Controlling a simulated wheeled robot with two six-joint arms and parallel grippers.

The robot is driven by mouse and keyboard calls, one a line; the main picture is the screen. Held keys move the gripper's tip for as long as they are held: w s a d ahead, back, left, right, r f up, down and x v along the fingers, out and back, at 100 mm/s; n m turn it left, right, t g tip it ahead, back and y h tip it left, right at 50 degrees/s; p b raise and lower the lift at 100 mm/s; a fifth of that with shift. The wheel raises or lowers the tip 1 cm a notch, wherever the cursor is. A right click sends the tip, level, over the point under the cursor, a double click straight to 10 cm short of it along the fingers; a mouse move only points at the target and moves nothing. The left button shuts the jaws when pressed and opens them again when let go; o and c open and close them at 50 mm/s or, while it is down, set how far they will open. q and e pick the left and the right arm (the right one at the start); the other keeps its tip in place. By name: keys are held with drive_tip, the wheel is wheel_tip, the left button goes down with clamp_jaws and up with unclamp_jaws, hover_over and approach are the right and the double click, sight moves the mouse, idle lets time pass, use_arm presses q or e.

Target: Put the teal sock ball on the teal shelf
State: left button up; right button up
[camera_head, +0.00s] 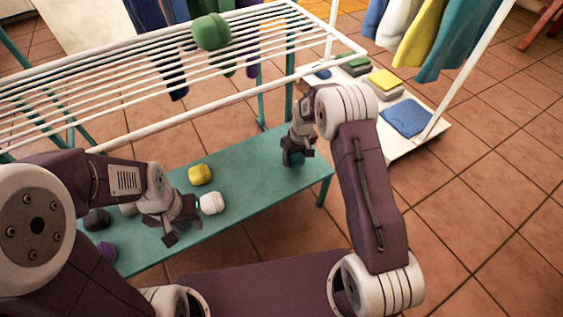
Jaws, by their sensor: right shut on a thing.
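The teal shelf (247,178) is the long low board under the white drying rack. My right gripper (293,160) is over the right end of the shelf, pointing down, shut on the teal sock ball (291,159). The ball is mostly hidden by the gripper and is dark against the board. It is at or just above the shelf surface; I cannot tell if it touches. My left gripper (173,236) hangs over the front left part of the shelf, near the white sock ball. I cannot tell whether its fingers are open.
A green ball (211,32) sits on the drying rack (120,92). Folded cloths lie on a white base (402,143) at right.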

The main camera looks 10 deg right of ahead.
sight(295, 163)
drive_tip(key=shift+d+f, duration=0.1)
drive_tip(key=shift+f, duration=0.15)
wheel_tip(295, 163, down, 3)
drive_tip(key=b, duration=0.4)
drive_tip(key=shift+s+f, duration=0.1)
drive_tip(key=shift+f, duration=0.05)
drive_tip(key=shift+f+b, duration=0.25)
drive_tip(key=shift+b, duration=0.05)
drive_tip(key=shift+r+p, duration=0.3)
drive_tip(key=shift+f, duration=0.15)
drive_tip(key=o, duration=1.5)
